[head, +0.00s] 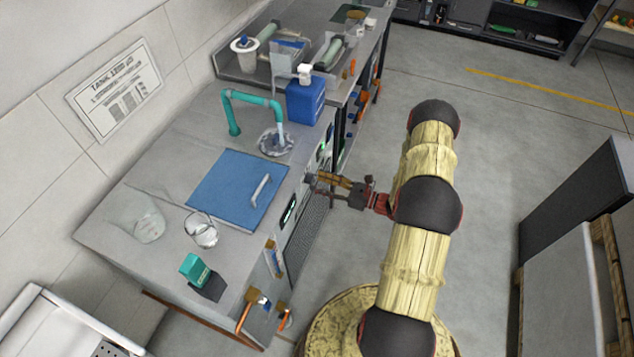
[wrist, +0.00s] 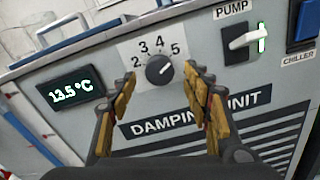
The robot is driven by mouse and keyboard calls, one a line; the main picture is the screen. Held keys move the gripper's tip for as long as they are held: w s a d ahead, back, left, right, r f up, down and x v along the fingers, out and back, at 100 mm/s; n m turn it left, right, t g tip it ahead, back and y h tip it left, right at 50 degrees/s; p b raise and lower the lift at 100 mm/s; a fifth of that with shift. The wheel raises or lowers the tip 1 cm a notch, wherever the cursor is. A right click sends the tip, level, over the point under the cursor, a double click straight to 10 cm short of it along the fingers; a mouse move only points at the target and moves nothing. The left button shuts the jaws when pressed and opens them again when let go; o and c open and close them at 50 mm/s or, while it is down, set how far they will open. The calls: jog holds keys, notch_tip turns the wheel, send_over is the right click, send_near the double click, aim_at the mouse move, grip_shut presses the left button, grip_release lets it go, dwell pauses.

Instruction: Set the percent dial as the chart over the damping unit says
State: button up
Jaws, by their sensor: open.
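The dial (wrist: 159,69) is a black round knob on a pale plate on the damping unit's front (wrist: 290,85). The figures 2, 3, 4 and 5 show around it; a small white mark on it seems to point right, toward 5, but this is hard to read. My gripper (wrist: 160,76) is open, its fingertips on either side of the dial; contact cannot be told. In the head view my gripper (head: 318,181) reaches the unit's front from the right. The chart (head: 115,88) hangs on the wall; its heading starts with "TANK", and its rows are too small to read.
A display (wrist: 76,91) reads 13.5 °C. A white PUMP switch (wrist: 243,39) and a blue CHILLER button (wrist: 306,22) are right of the dial. On top are a blue lid (head: 225,185), beakers (head: 202,232) and a teal box (head: 193,268). Open floor lies right.

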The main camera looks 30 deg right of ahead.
jog(key=shift+x, duration=0.95)
jog(key=shift+c, duration=1.4)
jog(key=c, duration=0.9)
